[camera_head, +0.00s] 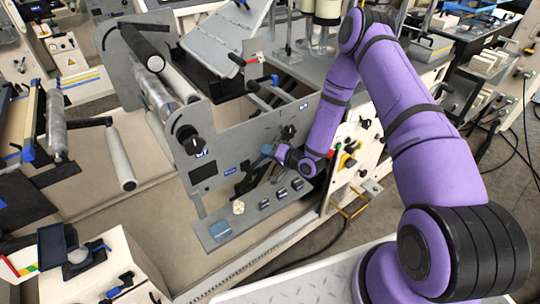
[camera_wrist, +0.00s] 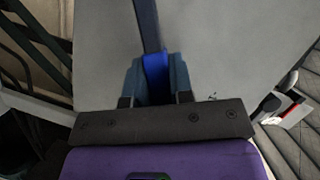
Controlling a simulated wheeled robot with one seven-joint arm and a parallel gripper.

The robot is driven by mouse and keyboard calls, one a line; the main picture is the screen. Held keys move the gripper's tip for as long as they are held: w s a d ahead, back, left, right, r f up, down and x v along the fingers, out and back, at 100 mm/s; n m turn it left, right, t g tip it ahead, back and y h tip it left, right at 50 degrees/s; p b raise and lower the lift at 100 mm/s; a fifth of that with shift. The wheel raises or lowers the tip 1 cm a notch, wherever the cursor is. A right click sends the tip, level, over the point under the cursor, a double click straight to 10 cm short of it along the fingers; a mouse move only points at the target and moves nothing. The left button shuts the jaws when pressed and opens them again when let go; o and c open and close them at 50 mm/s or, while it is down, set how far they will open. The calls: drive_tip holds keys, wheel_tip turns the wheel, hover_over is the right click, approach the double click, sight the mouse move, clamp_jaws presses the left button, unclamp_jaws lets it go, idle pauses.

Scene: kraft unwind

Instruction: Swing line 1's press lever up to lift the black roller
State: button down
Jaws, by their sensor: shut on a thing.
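In the wrist view my gripper (camera_wrist: 153,78) is shut on the blue grip of the press lever (camera_wrist: 148,28). The lever's dark bar runs up and away from between the fingers, in front of a grey plate. In the head view my gripper (camera_head: 272,153) is low at the front of the grey machine side plate, and the lever there is mostly hidden by my wrist. A black roller (camera_head: 143,47) sits at the upper left of the machine, above a lighter roller. Whether the black roller touches the roller below it is too small to tell.
The grey side plate (camera_head: 232,130) stands close behind my gripper. A low shelf (camera_head: 215,242) with small parts lies below it. A cream cabinet (camera_head: 350,140) with knobs is to the right. A red-and-white handle (camera_wrist: 285,108) shows at the right of the wrist view.

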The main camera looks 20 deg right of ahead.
sight(244, 148)
drive_tip(key=shift+s+a+r+n+h, duration=0.15)
drive_tip(key=shift+a+r+n+h, duration=0.25)
drive_tip(key=shift+r+n, duration=0.15)
drive_tip(key=shift+s+a+r+n+h, duration=0.15)
drive_tip(key=shift+a+r+n+h, duration=0.2)
drive_tip(key=shift+r+n, duration=0.2)
drive_tip(key=shift+s+a+r+n+h, duration=0.25)
drive_tip(key=shift+a+r+n+h, duration=0.2)
drive_tip(key=shift+a+r+n, duration=0.4)
drive_tip(key=shift+s+a+r+n+h, duration=0.15)
drive_tip(key=shift+a+n+h, duration=0.2)
drive_tip(key=shift+a+n, duration=0.15)
drive_tip(key=shift+s+a+r+n+h, duration=0.1)
drive_tip(key=shift+s+a+n+h, duration=0.05)
drive_tip(key=shift+a+n+h, duration=0.3)
drive_tip(key=shift+s+a+r+n+h, duration=0.2)
drive_tip(key=shift+a+n+h, duration=0.1)
drive_tip(key=shift+a+n, duration=0.2)
drive_tip(key=shift+s+a+r+n+h, duration=0.15)
drive_tip(key=shift+a+n+h, duration=0.2)
drive_tip(key=shift+a, duration=0.2)
drive_tip(key=shift+f, duration=0.15)
drive_tip(key=c, duration=1)
unclamp_jaws()
drive_tip(key=shift+a, duration=0.1)
drive_tip(key=v, duration=1.1)
